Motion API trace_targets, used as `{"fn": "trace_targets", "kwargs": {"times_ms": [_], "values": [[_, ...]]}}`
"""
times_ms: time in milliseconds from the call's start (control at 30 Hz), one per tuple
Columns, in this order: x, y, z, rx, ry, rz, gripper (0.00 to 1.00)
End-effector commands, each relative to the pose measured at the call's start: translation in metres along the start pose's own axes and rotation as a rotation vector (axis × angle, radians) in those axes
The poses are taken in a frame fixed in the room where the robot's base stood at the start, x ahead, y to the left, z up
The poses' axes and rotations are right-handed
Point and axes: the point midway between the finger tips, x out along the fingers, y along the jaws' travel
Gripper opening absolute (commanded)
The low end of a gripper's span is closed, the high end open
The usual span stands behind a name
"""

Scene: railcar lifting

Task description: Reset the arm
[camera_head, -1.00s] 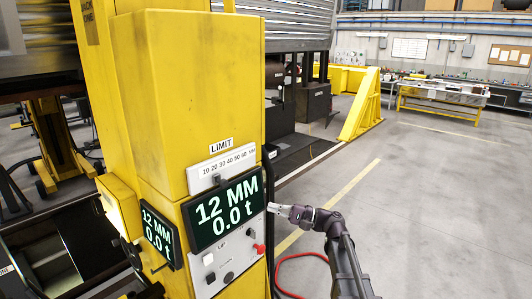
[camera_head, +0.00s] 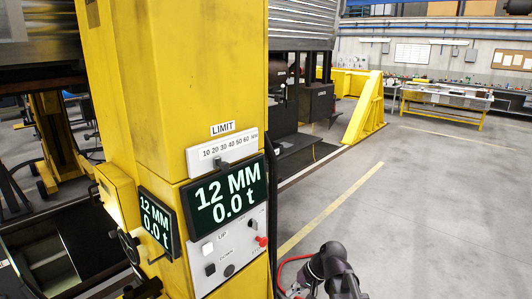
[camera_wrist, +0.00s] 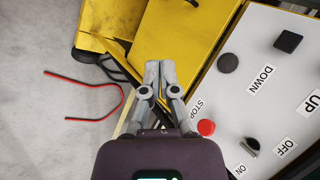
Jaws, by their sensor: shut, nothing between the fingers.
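My gripper (camera_wrist: 158,72) is shut and empty in the wrist view, its two grey fingers side by side. It is beside the white control panel (camera_wrist: 240,100), with a gap to the buttons. In the head view my dark arm (camera_head: 332,266) is folded low at the bottom edge, right of the yellow lifting column (camera_head: 170,90). The gripper is hardly visible there. The panel (camera_head: 234,252) carries a red stop button (camera_wrist: 206,127), a black square button (camera_wrist: 288,41), a dark round button (camera_wrist: 228,62) and an on/off switch (camera_wrist: 252,146). The display (camera_head: 224,200) reads 12 MM and 0.0 t.
A red hose (camera_head: 284,268) lies on the floor close to my arm. A side display (camera_head: 156,222) and a handwheel (camera_head: 130,246) are on the column's left. The grey floor (camera_head: 430,210) to the right is clear, with a workbench (camera_head: 445,98) far back.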

Motion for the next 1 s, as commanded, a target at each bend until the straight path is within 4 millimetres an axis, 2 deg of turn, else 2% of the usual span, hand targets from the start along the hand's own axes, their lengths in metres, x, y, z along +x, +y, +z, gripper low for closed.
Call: {"fn": "trace_targets", "kwargs": {"times_ms": [33,200,433,633,1000], "values": [[0.008,0.015,0.008,-0.015,0.001,0.061,0.0],[0.014,0.061,0.022,-0.061,0.003,0.275,0.0],[0.01,0.105,0.036,-0.106,-0.002,0.503,0.0],[0.005,0.118,0.04,-0.12,-0.005,0.582,0.0],[0.004,0.119,0.04,-0.121,-0.005,0.586,0.0]]}}
